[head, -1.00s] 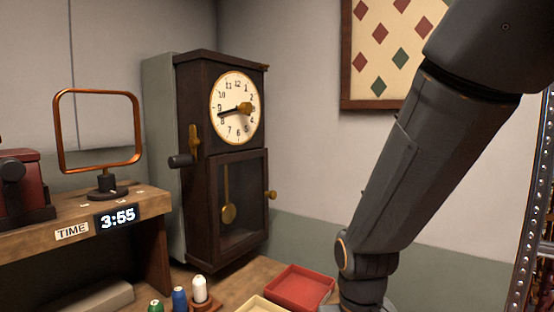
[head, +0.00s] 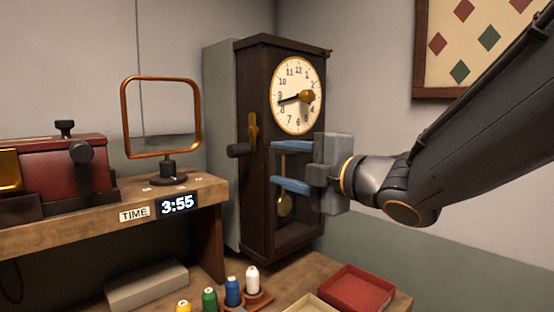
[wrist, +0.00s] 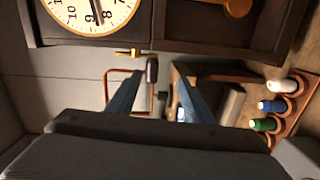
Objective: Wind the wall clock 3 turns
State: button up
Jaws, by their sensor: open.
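The dark wooden wall clock (head: 258,215) hangs by the corner, its white dial (head: 290,112) facing right of me. A brass piece (head: 307,96) sits at the middle of the dial. On the clock's left side is a brass crank (head: 252,128) with a dark handle (head: 240,150). My gripper (head: 280,166) is open, its blue fingers pointing left across the pendulum door, right of the crank. In the wrist view the dark handle (wrist: 152,70) appears between the fingers, farther off; no contact is visible. The gripper partly hides the door and pendulum (head: 285,204).
A bench at left carries a copper-framed stand (head: 170,166), a red machine (head: 65,168) and a TIME display (head: 177,204) reading 3:55. Thread spools (head: 252,281) and a red tray (head: 357,288) sit below. A framed pattern (head: 480,45) hangs at right.

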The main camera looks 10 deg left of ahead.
aim_at(242, 151)
jog(key=shift+n+g+y, duration=0.3)
jog(key=shift+n+y, duration=0.3)
jog(key=shift+n, duration=0.1)
jog(key=shift+s+a+r+b+x, duration=0.2)
jog(key=shift+b+x, duration=0.1)
jog(key=shift+x, duration=1.5)
jog(key=shift+s+a+r+b+x, duration=0.15)
jog(key=shift+s+r+b+x, duration=0.1)
jog(key=shift+x, duration=1.55)
jog(key=shift+s+a+r+b+x, duration=0.2)
jog(key=shift+b+x, duration=0.1)
jog(key=shift+x, duration=1.55)
jog(key=shift+a, duration=0.1)
jog(key=c, duration=0.9)
